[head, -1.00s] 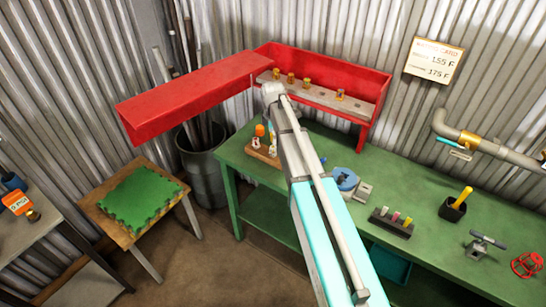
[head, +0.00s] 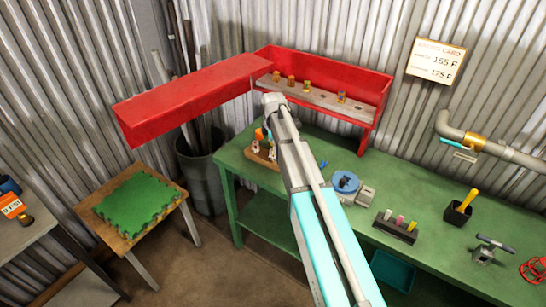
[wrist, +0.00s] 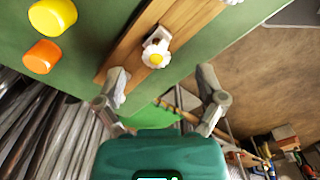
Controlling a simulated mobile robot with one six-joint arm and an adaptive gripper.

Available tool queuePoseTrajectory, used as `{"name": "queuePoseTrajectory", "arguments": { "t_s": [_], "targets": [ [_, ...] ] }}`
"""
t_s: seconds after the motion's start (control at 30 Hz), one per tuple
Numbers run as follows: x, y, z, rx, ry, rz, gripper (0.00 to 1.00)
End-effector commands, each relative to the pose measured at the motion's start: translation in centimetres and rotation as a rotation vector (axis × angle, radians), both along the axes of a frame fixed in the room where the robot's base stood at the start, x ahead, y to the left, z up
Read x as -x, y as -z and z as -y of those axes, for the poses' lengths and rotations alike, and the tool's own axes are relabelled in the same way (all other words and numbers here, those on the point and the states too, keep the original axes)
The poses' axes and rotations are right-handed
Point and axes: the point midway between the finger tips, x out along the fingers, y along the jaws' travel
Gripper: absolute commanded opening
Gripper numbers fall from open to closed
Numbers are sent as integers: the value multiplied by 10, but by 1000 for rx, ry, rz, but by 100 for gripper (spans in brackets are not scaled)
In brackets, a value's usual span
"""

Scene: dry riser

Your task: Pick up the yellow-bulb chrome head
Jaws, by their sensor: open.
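The yellow-bulb chrome head (wrist: 156,50) stands in a wooden rack (wrist: 188,22) on the green bench, its yellow bulb facing the wrist camera. My gripper (wrist: 162,82) is open and empty in the wrist view. Its two fingers are spread wide, and the head lies ahead of the gap between them, apart from both. In the head view the rack (head: 262,160) is at the bench's left end with small heads on it. My arm hides part of it, and I cannot make out the fingers there.
A yellow cylinder (wrist: 52,17) and an orange one (wrist: 43,57) stand beside the rack. A red cabinet (head: 330,75) with several brass heads is at the back, its red flap (head: 195,98) sticking out left. A blue round device (head: 346,184) sits right of my arm.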

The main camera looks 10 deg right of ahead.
Motion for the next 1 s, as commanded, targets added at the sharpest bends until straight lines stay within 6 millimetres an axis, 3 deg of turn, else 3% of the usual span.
{"name": "queuePoseTrajectory", "arguments": {
  "t_s": [0.63, 1.0],
  "targets": [
    [-4, 45, 1, 0, 0, 0, 89],
    [-4, 51, 1, 0, 0, 0, 89]
  ]
}}
